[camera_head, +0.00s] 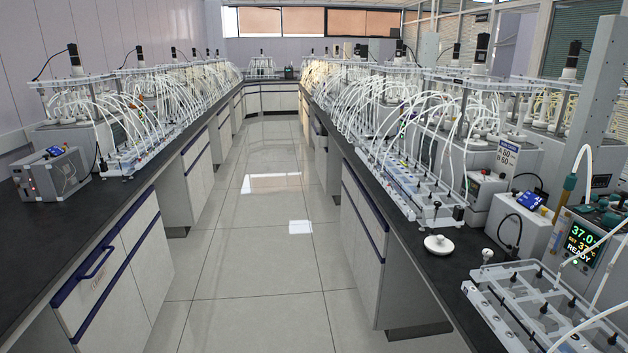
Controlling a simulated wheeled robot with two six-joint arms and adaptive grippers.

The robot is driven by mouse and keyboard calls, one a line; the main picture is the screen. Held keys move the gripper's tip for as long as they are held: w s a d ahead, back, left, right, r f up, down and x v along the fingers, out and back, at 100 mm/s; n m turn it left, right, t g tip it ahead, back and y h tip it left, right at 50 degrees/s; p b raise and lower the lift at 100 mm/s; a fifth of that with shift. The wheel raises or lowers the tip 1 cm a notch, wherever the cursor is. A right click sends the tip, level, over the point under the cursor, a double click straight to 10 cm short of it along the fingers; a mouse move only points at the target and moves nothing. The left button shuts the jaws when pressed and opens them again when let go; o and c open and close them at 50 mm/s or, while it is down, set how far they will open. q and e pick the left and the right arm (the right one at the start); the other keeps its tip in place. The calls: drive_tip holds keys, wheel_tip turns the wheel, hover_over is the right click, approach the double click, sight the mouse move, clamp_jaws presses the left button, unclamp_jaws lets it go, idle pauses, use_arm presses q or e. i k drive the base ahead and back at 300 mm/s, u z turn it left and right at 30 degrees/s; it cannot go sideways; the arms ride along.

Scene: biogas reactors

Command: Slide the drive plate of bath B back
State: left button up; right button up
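Neither of my grippers is in view. On the right bench, the nearest bath unit has a display (583,244) reading 37.0, SET 37°C and READY.
A white round lid (438,245) with a knob lies on the right bench, near a small white knobbed part (487,256). A grey box with a blue screen (51,174) sits on the left bench. The tiled aisle (255,240) between the benches is clear.

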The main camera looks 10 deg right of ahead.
sight(478, 76)
drive_tip(key=i, duration=3.45)
drive_tip(key=z, duration=2.65)
